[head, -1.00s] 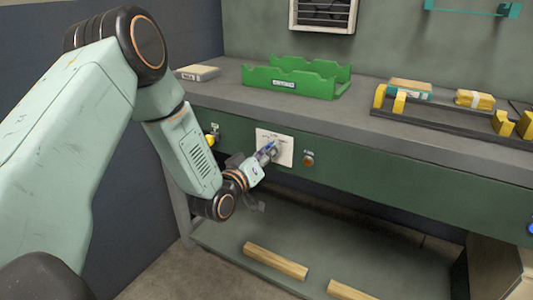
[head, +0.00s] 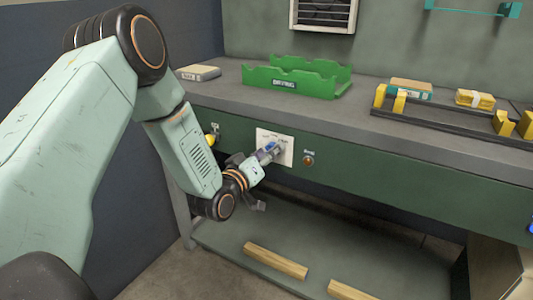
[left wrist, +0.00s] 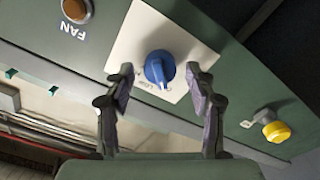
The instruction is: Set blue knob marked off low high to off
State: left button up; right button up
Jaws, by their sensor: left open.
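The blue knob (left wrist: 158,67) sits on a pale plate (left wrist: 138,33) on the green bench front. In the head view the plate (head: 285,141) shows behind my left gripper (head: 264,153), with a bit of blue at the fingers. In the left wrist view my left gripper (left wrist: 160,76) is open, with one finger on each side of the knob. Gaps show between the fingers and the knob in that picture; the depth between them is hard to judge. The plate's small lettering is partly visible but not clearly readable. My right gripper is not in view.
An orange button (head: 308,160), labelled FAN in the left wrist view (left wrist: 76,10), is beside the plate. A yellow knob (left wrist: 276,131) is on its other side. A green tray (head: 315,88), a box (head: 198,73) and a yellow-ended rack (head: 450,118) stand on the bench.

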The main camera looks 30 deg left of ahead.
pick_arm(q)
jog(key=shift+s, duration=0.1)
jog(key=s, duration=1.2)
jog(key=shift+w, duration=0.1)
dwell(0.3)
